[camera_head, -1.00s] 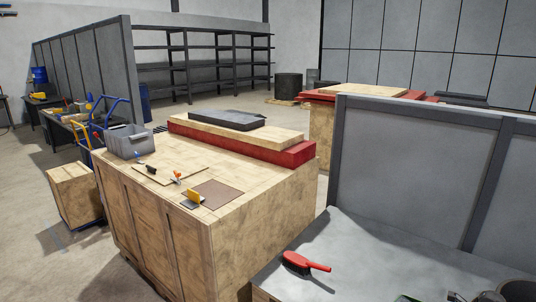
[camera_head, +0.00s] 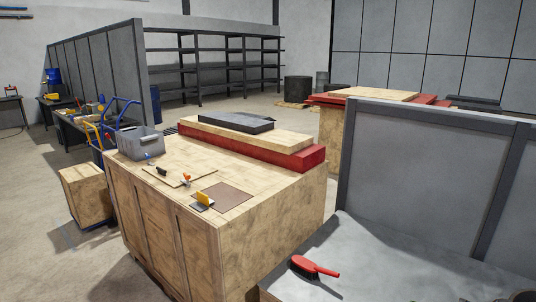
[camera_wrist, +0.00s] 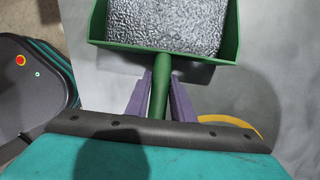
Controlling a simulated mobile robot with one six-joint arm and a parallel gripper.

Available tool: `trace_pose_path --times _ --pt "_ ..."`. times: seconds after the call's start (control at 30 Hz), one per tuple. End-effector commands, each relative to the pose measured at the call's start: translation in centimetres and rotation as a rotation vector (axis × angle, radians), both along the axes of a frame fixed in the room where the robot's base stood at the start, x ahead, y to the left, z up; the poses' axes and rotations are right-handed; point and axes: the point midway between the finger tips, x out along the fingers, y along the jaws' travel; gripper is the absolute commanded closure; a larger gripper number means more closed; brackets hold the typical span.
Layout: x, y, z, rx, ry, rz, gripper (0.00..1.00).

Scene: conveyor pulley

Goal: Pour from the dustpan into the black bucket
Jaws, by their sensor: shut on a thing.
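A green dustpan (camera_wrist: 226,50) fills the top of the wrist view, with a heap of grey metal shavings (camera_wrist: 165,22) in it. My gripper (camera_wrist: 161,88) has its purple fingers closed around the dustpan's green handle. The gripper and dustpan do not show in the head view. I cannot make out the black bucket for sure. A small dark round shape (camera_head: 524,297) is cut off at the bottom right corner of the head view, and I cannot tell what it is.
A red-handled brush (camera_head: 312,267) lies on the grey bench at the front right, below a grey panel (camera_head: 420,170). A wooden workbench (camera_head: 190,235) carries a grey bin (camera_head: 140,143) and small tools. Part of a yellow ring (camera_wrist: 238,122) shows under the gripper.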

Motion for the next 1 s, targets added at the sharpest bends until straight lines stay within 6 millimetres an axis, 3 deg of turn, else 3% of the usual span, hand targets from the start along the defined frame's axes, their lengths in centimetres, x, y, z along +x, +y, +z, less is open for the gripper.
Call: trace_pose_path --times 1.0 --pt "0.0 0.0 2.1 0.001 -0.001 0.000 1.00"
